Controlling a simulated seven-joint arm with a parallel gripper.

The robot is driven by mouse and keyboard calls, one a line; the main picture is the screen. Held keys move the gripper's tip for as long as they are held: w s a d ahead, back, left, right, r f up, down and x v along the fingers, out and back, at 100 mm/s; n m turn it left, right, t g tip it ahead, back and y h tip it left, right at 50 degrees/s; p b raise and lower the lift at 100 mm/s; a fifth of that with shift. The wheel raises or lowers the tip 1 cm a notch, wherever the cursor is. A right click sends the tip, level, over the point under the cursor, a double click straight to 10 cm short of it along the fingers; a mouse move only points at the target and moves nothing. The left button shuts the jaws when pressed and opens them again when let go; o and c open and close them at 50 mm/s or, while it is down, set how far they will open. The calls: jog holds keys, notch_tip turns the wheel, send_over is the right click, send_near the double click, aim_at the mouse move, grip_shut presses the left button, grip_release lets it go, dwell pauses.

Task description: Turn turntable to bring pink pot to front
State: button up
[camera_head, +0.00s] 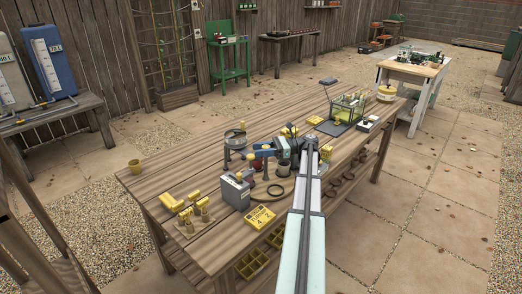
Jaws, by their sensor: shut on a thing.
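My arm reaches from the bottom edge over the wooden bench. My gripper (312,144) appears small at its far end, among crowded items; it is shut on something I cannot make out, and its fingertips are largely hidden. I cannot pick out a pink pot in this view.
On the bench, a grey box (236,191), a yellow box (259,217) and yellow pieces (195,214) stand front left. A yellow pot (135,167) is at the left edge. A clear bin (348,107) and a yellow tub (387,93) stand far right. The bench's left rear is mostly clear.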

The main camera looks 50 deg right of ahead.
jog(key=shift+g, duration=0.3)
jog(key=o, duration=1)
jog(key=shift+r, duration=5)
